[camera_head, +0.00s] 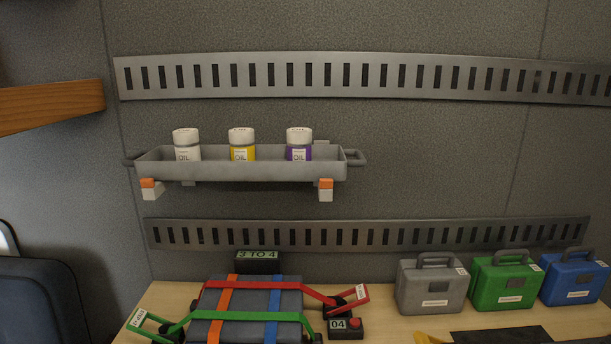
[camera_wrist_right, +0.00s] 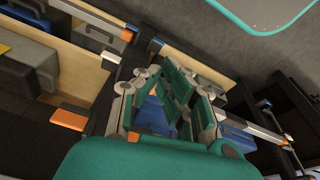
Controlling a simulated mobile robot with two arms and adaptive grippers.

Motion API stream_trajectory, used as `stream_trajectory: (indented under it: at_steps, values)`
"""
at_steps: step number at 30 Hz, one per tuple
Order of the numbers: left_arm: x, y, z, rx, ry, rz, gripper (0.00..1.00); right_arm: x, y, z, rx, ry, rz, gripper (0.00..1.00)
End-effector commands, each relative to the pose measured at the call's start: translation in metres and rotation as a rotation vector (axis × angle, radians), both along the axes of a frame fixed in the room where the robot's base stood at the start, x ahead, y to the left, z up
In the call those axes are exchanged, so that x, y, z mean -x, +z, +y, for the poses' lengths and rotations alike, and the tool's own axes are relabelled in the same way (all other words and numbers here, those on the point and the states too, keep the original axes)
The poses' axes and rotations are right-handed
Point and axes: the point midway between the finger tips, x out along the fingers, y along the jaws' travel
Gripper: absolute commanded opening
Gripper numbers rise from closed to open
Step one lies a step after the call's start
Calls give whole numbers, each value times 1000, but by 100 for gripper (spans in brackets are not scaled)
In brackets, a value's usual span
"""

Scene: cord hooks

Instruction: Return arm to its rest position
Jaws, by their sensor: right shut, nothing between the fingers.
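My right gripper (camera_wrist_right: 178,82) shows in the right wrist view, with green and grey linked fingers drawn together and nothing seen between them. It is away from the bench surface as far as I can tell. Neither of my grippers shows in the head view, and my left gripper is in no view. In the head view a dark box (camera_head: 255,301) lies on the bench, crossed by red, green, orange and blue bands. The red handle (camera_head: 353,299) lies at its right and the green handle (camera_head: 139,320) at its left.
A grey wall tray (camera_head: 245,171) holds three oil bottles, the middle one (camera_head: 242,144) yellow-banded. A grey case (camera_head: 432,287), green case (camera_head: 506,283) and blue case (camera_head: 573,278) stand on the bench (camera_head: 386,325) at right. A wooden shelf (camera_head: 50,106) juts in at upper left.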

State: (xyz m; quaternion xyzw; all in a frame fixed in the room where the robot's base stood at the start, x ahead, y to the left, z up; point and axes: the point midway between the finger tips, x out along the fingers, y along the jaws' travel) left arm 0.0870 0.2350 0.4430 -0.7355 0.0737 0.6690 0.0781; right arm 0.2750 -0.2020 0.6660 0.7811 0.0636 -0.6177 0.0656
Motion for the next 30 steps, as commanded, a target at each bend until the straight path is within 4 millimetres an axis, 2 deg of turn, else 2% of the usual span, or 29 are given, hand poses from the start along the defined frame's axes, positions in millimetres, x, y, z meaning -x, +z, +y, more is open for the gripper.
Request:
stream_trajectory:
  at_steps: [1, 6, 9, 12, 15, 19, 22, 30]
  values:
    - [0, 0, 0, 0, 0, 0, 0, 10, -31, -1, 3, 2, 24, 0]
    - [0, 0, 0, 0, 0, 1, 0, 55, -120, -8, 8, 11, 68, 0]
    - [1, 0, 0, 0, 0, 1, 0, 91, -162, -14, 12, 17, 92, 0]
    - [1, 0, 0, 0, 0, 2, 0, 128, -192, -21, 15, 22, 112, 0]
    - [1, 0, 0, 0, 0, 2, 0, 158, -210, -26, 18, 26, 127, 0]
    - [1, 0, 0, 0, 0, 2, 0, 181, -221, -31, 19, 29, 136, 0]
    - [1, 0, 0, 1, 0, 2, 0, 188, -223, -33, 20, 30, 137, 0]
    - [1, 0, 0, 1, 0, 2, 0, 188, -223, -33, 20, 30, 137, 0]
